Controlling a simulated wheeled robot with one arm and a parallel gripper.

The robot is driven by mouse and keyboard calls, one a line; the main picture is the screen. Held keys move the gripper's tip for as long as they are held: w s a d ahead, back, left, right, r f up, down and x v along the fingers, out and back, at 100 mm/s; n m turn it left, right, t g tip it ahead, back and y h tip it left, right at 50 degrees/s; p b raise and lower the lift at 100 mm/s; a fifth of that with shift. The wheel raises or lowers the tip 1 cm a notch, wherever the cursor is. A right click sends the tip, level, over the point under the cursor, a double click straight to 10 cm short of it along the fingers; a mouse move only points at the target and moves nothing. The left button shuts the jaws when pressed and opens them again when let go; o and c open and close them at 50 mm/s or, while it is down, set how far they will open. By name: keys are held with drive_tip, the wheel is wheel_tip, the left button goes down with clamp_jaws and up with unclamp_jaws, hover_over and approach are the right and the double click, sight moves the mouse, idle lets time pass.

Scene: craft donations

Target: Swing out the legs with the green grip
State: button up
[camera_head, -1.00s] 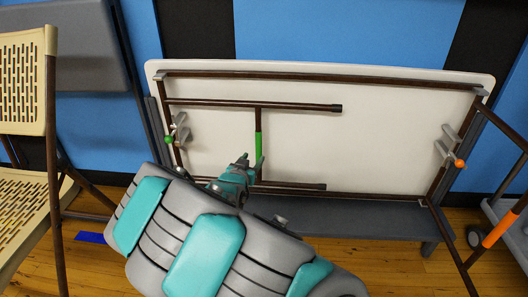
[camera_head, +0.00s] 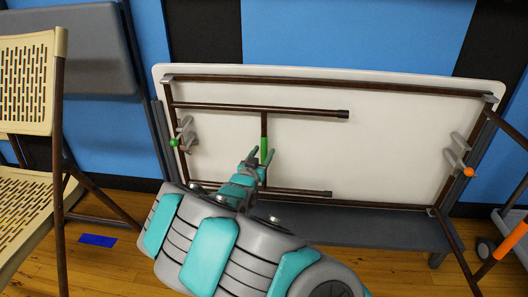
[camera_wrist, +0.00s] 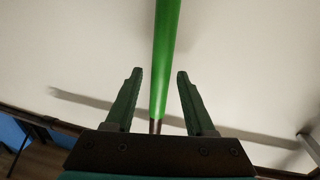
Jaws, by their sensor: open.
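The folding table (camera_head: 390,140) stands on its long edge, its pale underside facing me. The left legs (camera_head: 250,107) lie folded along the underside, joined by a dark crossbar with a green grip (camera_head: 264,147). My gripper (camera_head: 260,153) is open at the lower part of the green grip. In the wrist view the green grip (camera_wrist: 166,50) runs between the two open fingers (camera_wrist: 160,74), nearer the right one, with gaps on both sides. The grip's lower part is hidden by my gripper in the head view.
A green-knobbed latch (camera_head: 174,142) is on the table's left side, an orange-knobbed latch (camera_head: 468,172) on its right. The right legs with an orange grip (camera_head: 512,241) stick out towards me. A tan folding chair (camera_head: 30,90) stands at left; blue tape (camera_head: 97,240) marks the floor.

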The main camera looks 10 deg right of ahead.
drive_tip(key=shift+w+d, duration=0.35)
drive_tip(key=shift+w, duration=0.3)
clamp_jaws()
idle(1.2)
